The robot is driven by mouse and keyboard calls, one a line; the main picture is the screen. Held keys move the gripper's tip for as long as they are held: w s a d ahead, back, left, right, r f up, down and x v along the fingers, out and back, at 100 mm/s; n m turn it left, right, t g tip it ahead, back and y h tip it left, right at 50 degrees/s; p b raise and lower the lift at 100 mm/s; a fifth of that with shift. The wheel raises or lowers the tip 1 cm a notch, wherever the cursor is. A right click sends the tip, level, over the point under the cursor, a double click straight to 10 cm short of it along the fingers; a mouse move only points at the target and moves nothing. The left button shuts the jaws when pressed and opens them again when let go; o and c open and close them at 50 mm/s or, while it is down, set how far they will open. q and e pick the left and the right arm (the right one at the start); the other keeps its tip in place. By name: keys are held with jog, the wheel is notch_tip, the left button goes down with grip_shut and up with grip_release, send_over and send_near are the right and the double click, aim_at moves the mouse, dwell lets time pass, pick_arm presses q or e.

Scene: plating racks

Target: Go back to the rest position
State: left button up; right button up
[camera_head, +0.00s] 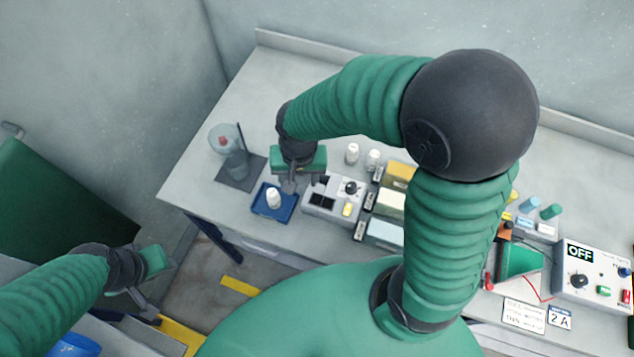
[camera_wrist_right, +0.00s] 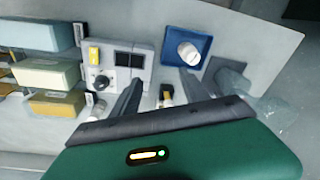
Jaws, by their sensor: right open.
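My right gripper (camera_head: 290,186) is over the table, close to the blue tray and the grey control box. A white bottle (camera_head: 273,198) stands in the blue tray (camera_head: 262,213); the bottle (camera_wrist_right: 188,52) and tray (camera_wrist_right: 172,45) also show in the right wrist view. My left gripper (camera_head: 147,302) hangs at the lower left, away from the table. Its fingers are too small and dark to tell their opening.
A grey box (camera_head: 318,211) with a knob and dark squares is right of the tray. A glass vessel (camera_head: 235,165) stands on a dark plate at left. White bottles (camera_head: 352,153) and coloured bins (camera_head: 399,175) are nearby. A panel reading OFF (camera_head: 597,275) is at far right.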

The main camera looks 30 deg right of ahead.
jog(key=s+d+n+t, duration=0.1)
jog(key=s+d+n, duration=0.3)
jog(key=s+n, duration=0.1)
jog(key=shift+s+d, duration=0.1)
jog(key=shift+s, duration=0.05)
dwell(0.8)
